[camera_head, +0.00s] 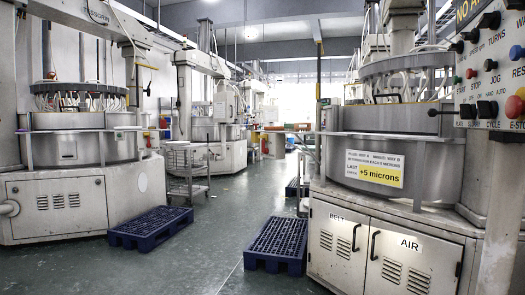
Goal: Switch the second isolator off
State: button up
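No part that I can clearly tell as an isolator shows in the head view. A control panel (501,72) at the upper right edge carries several knobs and push buttons, with labels such as START, JOG, HAND AUTO, CYCLE and E-STOP. A red button (514,106) sits at its lower right. The panel is cut off by the picture edge. My gripper is not in view.
A lapping machine (385,160) with BELT and AIR cabinet doors stands at right, another (80,195) at left. Blue pallets (151,226) (276,241) lie on the floor. A metal trolley (187,165) stands beyond. The green aisle floor (205,250) between them is clear.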

aim_at(266, 151)
jog(key=i+l, duration=0.15)
jog(key=i, duration=0.55)
jog(key=i+l, duration=0.15)
jog(key=i, duration=0.5)
jog(key=i+l, duration=0.2)
jog(key=i, duration=0.5)
jog(key=i+l, duration=0.15)
jog(key=i, duration=0.5)
jog(key=i+l, duration=0.15)
jog(key=i, duration=0.55)
jog(key=i+l, duration=0.15)
jog(key=i, duration=0.55)
